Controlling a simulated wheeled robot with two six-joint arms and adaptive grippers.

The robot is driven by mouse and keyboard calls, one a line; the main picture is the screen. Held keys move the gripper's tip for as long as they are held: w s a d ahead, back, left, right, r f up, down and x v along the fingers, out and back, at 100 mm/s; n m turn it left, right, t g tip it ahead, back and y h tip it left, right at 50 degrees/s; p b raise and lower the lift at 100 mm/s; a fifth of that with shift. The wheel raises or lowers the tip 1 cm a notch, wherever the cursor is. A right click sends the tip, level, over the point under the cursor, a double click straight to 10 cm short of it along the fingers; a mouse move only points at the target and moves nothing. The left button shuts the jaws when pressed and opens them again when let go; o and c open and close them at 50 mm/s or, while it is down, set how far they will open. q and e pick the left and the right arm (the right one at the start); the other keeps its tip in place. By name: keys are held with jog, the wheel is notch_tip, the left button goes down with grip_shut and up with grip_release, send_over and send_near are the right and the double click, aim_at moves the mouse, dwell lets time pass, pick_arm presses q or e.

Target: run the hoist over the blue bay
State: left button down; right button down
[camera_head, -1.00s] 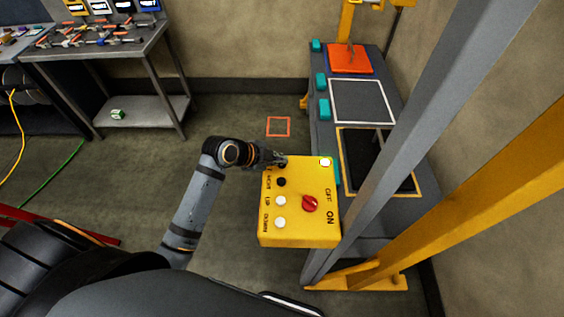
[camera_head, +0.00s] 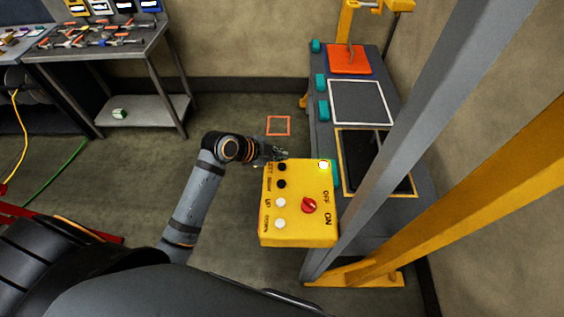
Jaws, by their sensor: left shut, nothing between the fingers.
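The yellow control box (camera_head: 290,235) has two black buttons (camera_head: 282,184), two white buttons (camera_head: 280,202), a red knob (camera_head: 309,205) and a glowing lamp (camera_head: 323,165). My left gripper (camera_head: 281,154) is shut and empty at the box's far left edge, close to the uncovered top black button (camera_head: 282,167). The yellow hoist frame (camera_head: 347,20) shows at the top, with its upper part cut off. A grey hook (camera_head: 350,52) shows over the orange pad (camera_head: 346,66). My right gripper is not in view.
The grey bench (camera_head: 322,140) carries a white-outlined bay (camera_head: 331,100), a yellow-outlined dark bay (camera_head: 341,160) and teal blocks (camera_head: 321,82). A grey post (camera_head: 420,115) and yellow beam (camera_head: 480,195) hide part of it. An orange floor square (camera_head: 278,126) lies in open floor.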

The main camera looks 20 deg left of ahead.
aim_at(280, 167)
pick_arm(q)
jog(key=shift+r+p, duration=0.95)
jog(key=shift+r, duration=0.6)
jog(key=shift+f, duration=0.1)
